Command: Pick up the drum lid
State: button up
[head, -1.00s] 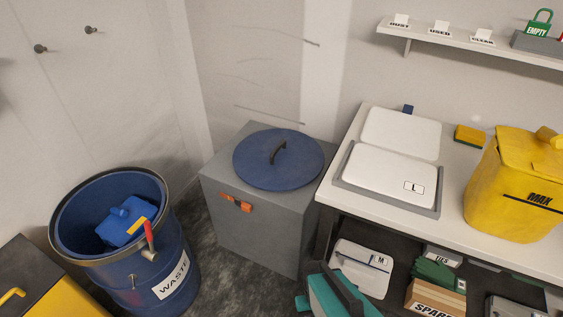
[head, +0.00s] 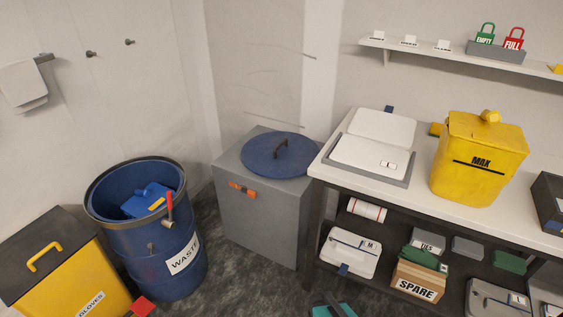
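My gripper cannot be made out; only a small teal piece, which may be part of my arm, shows at the bottom edge.
The white bench (head: 345,183) stands right of the cabinet, holding white-lidded trays and a yellow MAX bin (head: 478,160). Its lower shelf holds a SPARE box (head: 418,281) and others. A yellow GLOVES bin (head: 72,280) stands at left. Dark floor is clear in front of the cabinet.

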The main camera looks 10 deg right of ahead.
aim_at(281, 149)
jog(key=u, duration=0.8)
jog(key=k, duration=0.1)
jog(key=z, duration=1.45)
jog(key=i, duration=1.1)
jog(key=z, duration=1.7)
jog(key=k, duration=0.05)
jog(key=u, duration=3.05)
